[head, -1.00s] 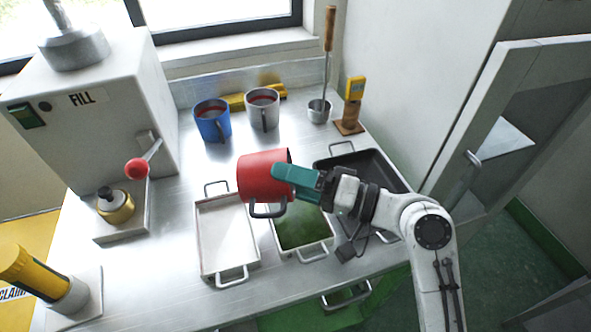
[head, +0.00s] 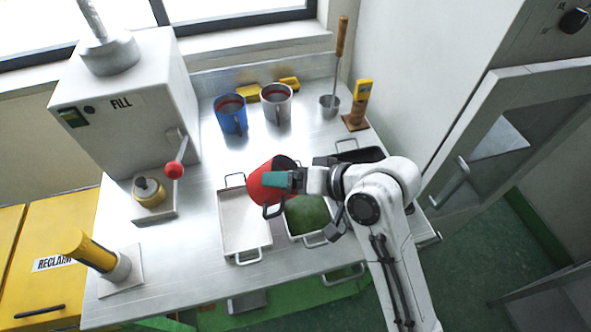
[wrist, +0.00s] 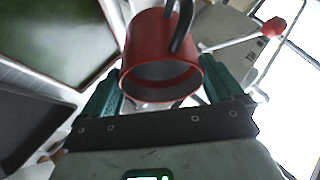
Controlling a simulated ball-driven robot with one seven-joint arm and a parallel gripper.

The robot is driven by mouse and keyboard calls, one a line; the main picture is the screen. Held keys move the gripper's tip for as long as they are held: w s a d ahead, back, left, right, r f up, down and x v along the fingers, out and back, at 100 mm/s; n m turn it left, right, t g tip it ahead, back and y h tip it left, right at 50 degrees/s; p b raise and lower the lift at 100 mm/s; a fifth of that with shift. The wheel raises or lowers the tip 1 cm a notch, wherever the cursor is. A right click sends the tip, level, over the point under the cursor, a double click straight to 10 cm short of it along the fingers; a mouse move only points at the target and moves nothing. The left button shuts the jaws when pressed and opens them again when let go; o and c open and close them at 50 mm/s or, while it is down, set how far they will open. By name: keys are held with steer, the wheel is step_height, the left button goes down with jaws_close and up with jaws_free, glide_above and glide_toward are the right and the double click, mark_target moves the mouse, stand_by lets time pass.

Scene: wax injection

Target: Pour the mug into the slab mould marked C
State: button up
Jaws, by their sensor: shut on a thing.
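My gripper (head: 277,180), with teal fingers, is shut on the red mug (head: 258,183). The mug is tilted, its dark opening toward the upper right in the head view. In the wrist view the red mug (wrist: 150,45) sits between both fingers, its round end toward the camera; I cannot tell what is inside. It hangs above the gap between the pale tray mould (head: 243,222) and the green-filled tray mould (head: 308,214). A dark tray mould (head: 362,155) is at the right, mostly hidden by my arm. No letter C is readable on any mould.
A blue mug (head: 230,115) and a grey mug (head: 276,103) stand at the back. A ladle pot (head: 329,106) and a yellow device on a wooden stand (head: 355,122) are right of them. The FILL machine (head: 125,110) with its red-knobbed lever (head: 174,170) is at the left.

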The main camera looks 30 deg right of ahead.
steer(key=shift+w+a+r+g+h+p, duration=0.15)
steer(key=shift+a+r+g+h+p, duration=0.25)
steer(key=shift+p, duration=0.45)
steer(key=g+h+p, duration=0.1)
steer(key=p, duration=0.2)
steer(key=n+g+h+p, duration=0.1)
steer(key=p, duration=0.2)
steer(key=shift+w+a+r, duration=0.1)
steer(key=shift+w+r, duration=0.05)
steer(key=shift+r, duration=0.25)
steer(key=shift+w+a+f+h, duration=0.1)
steer(key=shift+w+f+h, duration=0.05)
steer(key=shift+h, duration=0.35)
steer(key=shift+a+r+n+g+h, duration=0.1)
steer(key=shift+r+n+g+h, duration=0.1)
steer(key=shift+r+g+h, duration=0.4)
steer(key=shift+r+n+g+h, duration=0.2)
steer(key=shift+r+g+h, duration=0.1)
steer(key=shift+g+h, duration=0.55)
